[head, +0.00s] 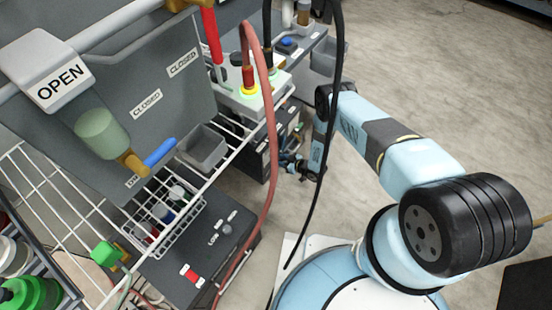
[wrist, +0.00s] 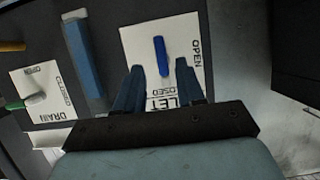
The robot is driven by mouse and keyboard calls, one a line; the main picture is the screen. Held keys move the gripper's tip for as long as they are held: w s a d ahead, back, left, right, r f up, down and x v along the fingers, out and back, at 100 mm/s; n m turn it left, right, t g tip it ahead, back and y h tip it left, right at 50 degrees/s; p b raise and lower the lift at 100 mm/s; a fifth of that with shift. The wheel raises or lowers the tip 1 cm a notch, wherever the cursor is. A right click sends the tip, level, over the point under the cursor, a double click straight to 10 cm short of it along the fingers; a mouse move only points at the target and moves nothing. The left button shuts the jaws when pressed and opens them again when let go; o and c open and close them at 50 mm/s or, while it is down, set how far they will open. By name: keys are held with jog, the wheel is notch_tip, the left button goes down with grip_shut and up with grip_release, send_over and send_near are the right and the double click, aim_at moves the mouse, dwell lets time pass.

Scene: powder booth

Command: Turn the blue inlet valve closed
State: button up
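In the wrist view the blue inlet valve handle (wrist: 161,57) is a short bar on a white plate (wrist: 138,45). OPEN is printed to its right; the partly covered INLET and CLOSED lettering is below it. The handle runs nearly up and down in the picture. My gripper (wrist: 158,66) is open, with one finger to each side of the handle's lower end and gaps between; I cannot tell the depth. In the head view my gripper (head: 297,166) is small and dark beside a grey box; the inlet valve cannot be made out there.
A blue bar (wrist: 85,58) stands left of the inlet plate, and a DRAIN plate (wrist: 50,97) with a green-and-white handle is farther left. In the head view a wire rack (head: 165,222), a red hose (head: 268,120) and a black cable (head: 330,135) lie left of my arm.

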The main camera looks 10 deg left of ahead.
jog(key=v, duration=1)
dwell(0.3)
